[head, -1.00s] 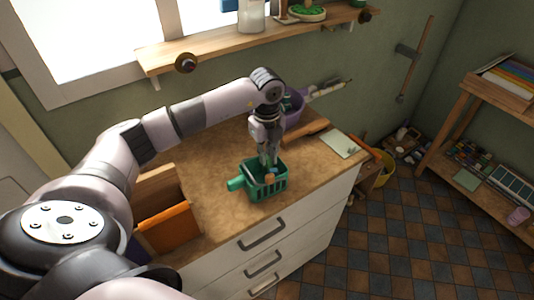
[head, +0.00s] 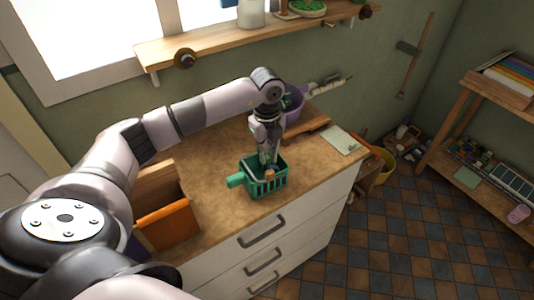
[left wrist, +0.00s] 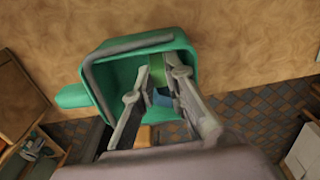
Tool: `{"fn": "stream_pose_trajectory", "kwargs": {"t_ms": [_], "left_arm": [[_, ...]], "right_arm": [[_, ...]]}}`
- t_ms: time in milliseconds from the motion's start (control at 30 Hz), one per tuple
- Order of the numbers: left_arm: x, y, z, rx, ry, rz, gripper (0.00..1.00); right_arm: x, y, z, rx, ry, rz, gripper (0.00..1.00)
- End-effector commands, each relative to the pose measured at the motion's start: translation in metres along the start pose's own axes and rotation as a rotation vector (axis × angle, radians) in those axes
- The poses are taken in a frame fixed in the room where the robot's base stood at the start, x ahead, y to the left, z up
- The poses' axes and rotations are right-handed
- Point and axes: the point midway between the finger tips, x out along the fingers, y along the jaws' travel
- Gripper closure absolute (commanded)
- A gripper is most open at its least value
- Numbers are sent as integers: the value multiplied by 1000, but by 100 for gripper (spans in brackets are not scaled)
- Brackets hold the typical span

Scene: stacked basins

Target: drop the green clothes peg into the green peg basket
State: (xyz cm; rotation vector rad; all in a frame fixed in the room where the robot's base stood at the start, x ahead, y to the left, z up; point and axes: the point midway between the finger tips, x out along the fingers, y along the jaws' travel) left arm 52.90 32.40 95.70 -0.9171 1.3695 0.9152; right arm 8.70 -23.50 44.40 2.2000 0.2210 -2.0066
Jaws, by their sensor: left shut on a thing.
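The green peg basket (head: 268,188) stands on the wooden top of the white drawer unit, near its front edge, its handle pointing left. In the left wrist view the basket (left wrist: 98,72) is seen from above, tilted in the picture. My left gripper (head: 268,160) points down over the basket, fingers reaching into its opening. Between the fingertips (left wrist: 157,78) a light green piece shows, the green clothes peg (left wrist: 157,68); the fingers are shut on it and hide part of it. Blue and orange bits show in the basket below. My right gripper is not in view.
Purple basins (head: 294,104) stand behind my left arm near the wall. A pale sheet (head: 341,140) lies at the right. The top around the basket is mostly clear.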

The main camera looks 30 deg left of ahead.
Motion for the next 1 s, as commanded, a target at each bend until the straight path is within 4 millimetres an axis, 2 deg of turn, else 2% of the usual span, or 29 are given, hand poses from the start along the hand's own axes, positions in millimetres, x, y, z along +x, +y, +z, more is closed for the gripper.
{"fn": "stream_pose_trajectory", "kwargs": {"t_ms": [233, 267, 600, 1000], "left_arm": [[-1, 0, 0, 0, 0, 0, 100], [-1, 0, 0, 0, 0, 0, 86], [-1, 0, 0, 0, 0, 0, 64], [-1, 0, 0, 0, 0, 0, 64]], "right_arm": [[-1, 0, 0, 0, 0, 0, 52], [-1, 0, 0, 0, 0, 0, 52], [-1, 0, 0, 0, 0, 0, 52], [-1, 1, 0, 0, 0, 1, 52]]}}
